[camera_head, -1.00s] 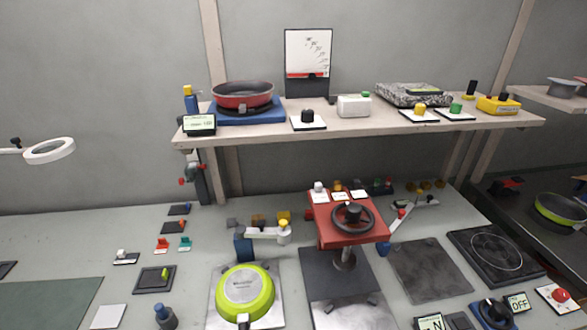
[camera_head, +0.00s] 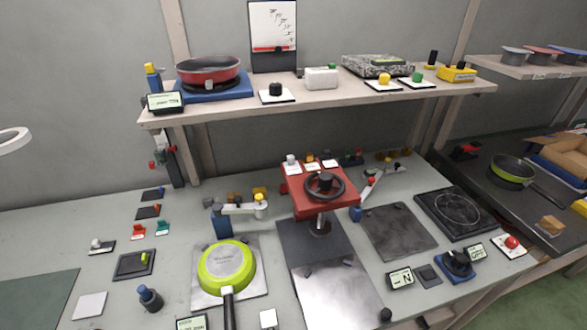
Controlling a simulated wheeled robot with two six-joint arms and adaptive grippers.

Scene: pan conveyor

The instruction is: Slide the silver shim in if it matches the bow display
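A lit display (camera_head: 192,323) is cut by the bottom edge. Another display (camera_head: 164,101) stands on the shelf's left end. I cannot tell which is the bow display, and their text is too small to read. Neither gripper is in view.
A red press with a black handwheel (camera_head: 324,186) stands mid-table. The shelf (camera_head: 340,98) holds a red pan (camera_head: 208,70) and a granite block (camera_head: 383,66). A round-marked black plate (camera_head: 456,211) lies right. Another green pan (camera_head: 512,169) lies on the dark right-hand surface.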

